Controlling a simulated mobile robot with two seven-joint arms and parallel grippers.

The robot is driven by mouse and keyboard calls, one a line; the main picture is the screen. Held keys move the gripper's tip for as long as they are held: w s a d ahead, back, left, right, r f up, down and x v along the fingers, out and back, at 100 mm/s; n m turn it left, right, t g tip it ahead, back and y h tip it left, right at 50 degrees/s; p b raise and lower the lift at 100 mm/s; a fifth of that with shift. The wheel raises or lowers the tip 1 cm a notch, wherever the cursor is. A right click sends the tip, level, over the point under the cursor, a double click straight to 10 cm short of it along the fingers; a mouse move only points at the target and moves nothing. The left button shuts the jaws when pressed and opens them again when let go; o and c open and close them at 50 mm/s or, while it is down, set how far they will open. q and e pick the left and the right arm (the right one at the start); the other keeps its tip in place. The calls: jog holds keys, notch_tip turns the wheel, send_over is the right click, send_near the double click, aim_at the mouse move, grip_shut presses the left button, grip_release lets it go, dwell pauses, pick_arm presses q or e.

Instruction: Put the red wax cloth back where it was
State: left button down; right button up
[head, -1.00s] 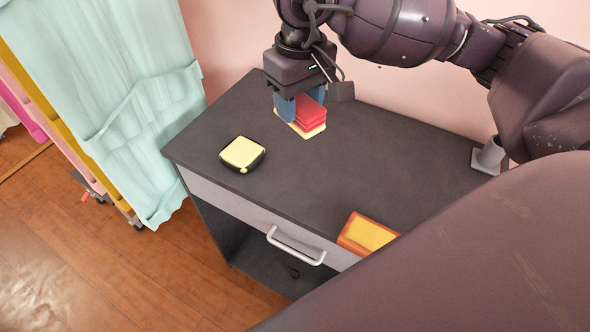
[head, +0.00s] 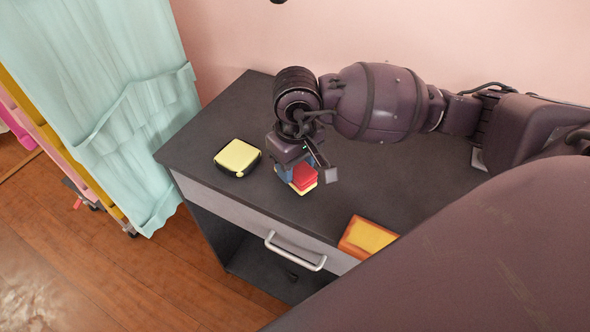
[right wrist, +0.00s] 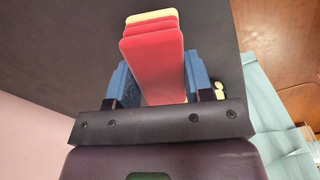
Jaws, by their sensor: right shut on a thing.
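My right gripper (head: 298,176) is shut on the red wax cloth (head: 304,174), a folded stack of red layers with a pale yellow layer at the bottom. In the right wrist view the red cloth (right wrist: 153,65) sits between the two blue fingers (right wrist: 160,85), its pale yellow layer at the far end. The cloth is over the dark tabletop, right of a pale yellow and black case; I cannot tell whether it touches the top. My left gripper is not in view.
The dark cabinet top (head: 225,115) carries the pale yellow and black case (head: 238,157) at left and an orange pad with a yellow top (head: 368,237) near the front edge. Pale green fabric (head: 120,110) hangs at left. A drawer handle (head: 295,252) sticks out in front.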

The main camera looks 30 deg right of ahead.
jog(key=shift+f, duration=1.1)
jog(key=shift+f, duration=0.15)
jog(key=o, duration=0.5)
jog(key=shift+f, duration=0.1)
jog(key=o, duration=0.5)
